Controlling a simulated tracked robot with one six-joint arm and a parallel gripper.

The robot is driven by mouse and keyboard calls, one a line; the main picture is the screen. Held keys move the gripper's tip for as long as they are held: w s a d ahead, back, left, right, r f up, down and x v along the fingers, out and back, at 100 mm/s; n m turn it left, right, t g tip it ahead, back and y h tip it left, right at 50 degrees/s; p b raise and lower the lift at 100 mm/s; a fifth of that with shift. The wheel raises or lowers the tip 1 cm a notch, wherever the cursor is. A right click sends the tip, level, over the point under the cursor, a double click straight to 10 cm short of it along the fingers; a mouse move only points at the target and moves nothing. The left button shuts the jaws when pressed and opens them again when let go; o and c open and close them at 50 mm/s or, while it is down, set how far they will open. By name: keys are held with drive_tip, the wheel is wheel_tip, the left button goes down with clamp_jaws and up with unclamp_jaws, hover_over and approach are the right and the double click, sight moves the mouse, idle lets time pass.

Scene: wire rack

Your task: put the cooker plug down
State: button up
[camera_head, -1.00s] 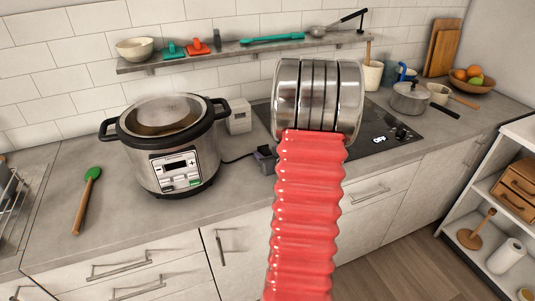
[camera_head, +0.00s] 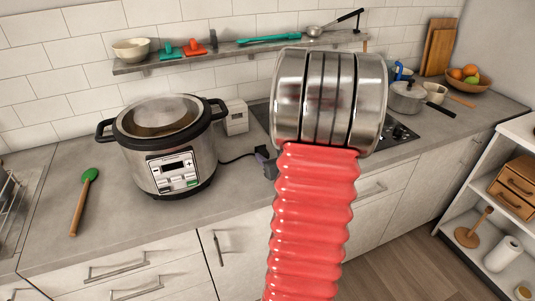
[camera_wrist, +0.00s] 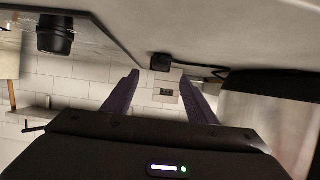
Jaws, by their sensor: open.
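The cooker plug (camera_wrist: 160,62) is a small black block. In the wrist view it appears against the grey counter, just beyond and between my fingertips, and a dark cord runs right from it. My gripper (camera_wrist: 160,75) is open, with two purple fingers spread apart and a gap on each side of the plug. In the head view my gripper (camera_head: 266,161) is low beside the counter, partly hidden by my red arm. The plug cannot be made out clearly there. The steel and black cooker (camera_head: 172,150) stands left of it, its cord (camera_head: 237,159) leading towards my gripper.
A white socket box (camera_head: 236,117) stands behind the cooker and also shows in the wrist view (camera_wrist: 166,93). A green spoon (camera_head: 83,195) lies left on the counter. A black hob (camera_head: 402,134) and a saucepan (camera_head: 408,98) are to the right. Counter in front of the cooker is clear.

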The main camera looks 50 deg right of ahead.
drive_tip(key=shift+v, duration=3.1)
drive_tip(key=w+a+r+n+g, duration=0.1)
drive_tip(key=w+a+r, duration=0.15)
drive_tip(key=a, duration=0.35)
drive_tip(key=w+a+r+g+y, duration=0.1)
drive_tip(key=w+a+r, duration=0.15)
drive_tip(key=a, duration=0.35)
drive_tip(key=w+a+r+n+g, duration=0.1)
drive_tip(key=w+a+r, duration=0.15)
drive_tip(key=a, duration=0.35)
drive_tip(key=s+a+r+n+g+y, duration=0.1)
drive_tip(key=s+a+y, duration=0.1)
drive_tip(key=a, duration=0.6)
drive_tip(key=s+a+n+g+y, duration=0.1)
drive_tip(key=s+a+y, duration=0.1)
drive_tip(key=s+a, duration=0.3)
drive_tip(key=s+a+r+n+y, duration=0.1)
drive_tip(key=s+a, duration=0.3)
drive_tip(key=a, duration=0.8)
drive_tip(key=shift+s+r+n+g+y, duration=0.25)
drive_tip(key=shift+r+n+g+y, duration=0.15)
drive_tip(key=shift+n+y, duration=0.15)
drive_tip(key=shift+a, duration=0.1)
